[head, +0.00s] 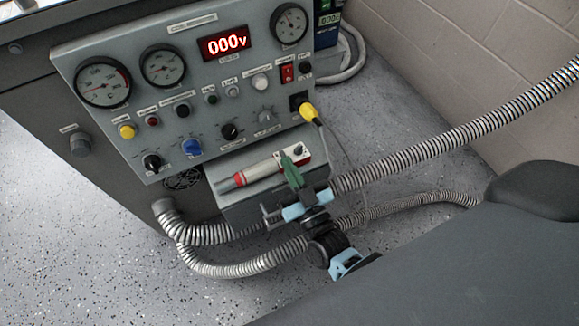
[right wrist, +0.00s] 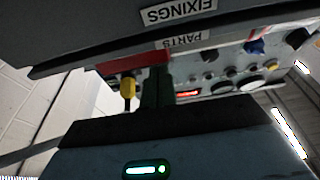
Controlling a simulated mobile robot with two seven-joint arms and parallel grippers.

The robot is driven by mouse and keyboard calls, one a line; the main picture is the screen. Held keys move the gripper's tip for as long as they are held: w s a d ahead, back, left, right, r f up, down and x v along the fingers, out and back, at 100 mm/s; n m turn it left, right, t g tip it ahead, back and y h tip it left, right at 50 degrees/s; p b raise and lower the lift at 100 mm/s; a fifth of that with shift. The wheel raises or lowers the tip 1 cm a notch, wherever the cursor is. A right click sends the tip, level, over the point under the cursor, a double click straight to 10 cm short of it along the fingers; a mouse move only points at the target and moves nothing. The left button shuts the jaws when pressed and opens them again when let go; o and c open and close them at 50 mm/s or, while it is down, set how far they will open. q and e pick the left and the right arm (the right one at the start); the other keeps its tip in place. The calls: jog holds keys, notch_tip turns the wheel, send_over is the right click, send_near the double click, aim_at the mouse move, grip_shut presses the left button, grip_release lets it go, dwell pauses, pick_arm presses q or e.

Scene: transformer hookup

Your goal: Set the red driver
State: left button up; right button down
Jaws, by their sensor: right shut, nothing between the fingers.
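A driver (head: 262,172) with a pale body, a red collar and a dark grey tip lies on top of the grey box below the control panel. Its tip points left. My right gripper (head: 289,164), with green fingers, is shut and empty; the fingers overlap the driver's right part in the head view. Whether they touch it I cannot tell. In the right wrist view the green fingers (right wrist: 157,88) stand close together below a grey surface, beside a red strip that I cannot identify for sure. My left gripper is not in view.
The control panel (head: 215,137) carries gauges, knobs and a red display reading 000v. A yellow plug (head: 309,111) sits at its right. The grey box (head: 237,207) bears labels FIXINGS and PARTS in the wrist view. Ribbed hoses (head: 450,138) run beside my right arm.

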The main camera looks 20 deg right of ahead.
jog(key=s+p, duration=0.3)
jog(key=s, duration=0.6)
jog(key=shift+s+d+f, duration=0.15)
jog(key=shift+s+f, duration=0.1)
jog(key=shift+s, duration=0.05)
dwell(0.5)
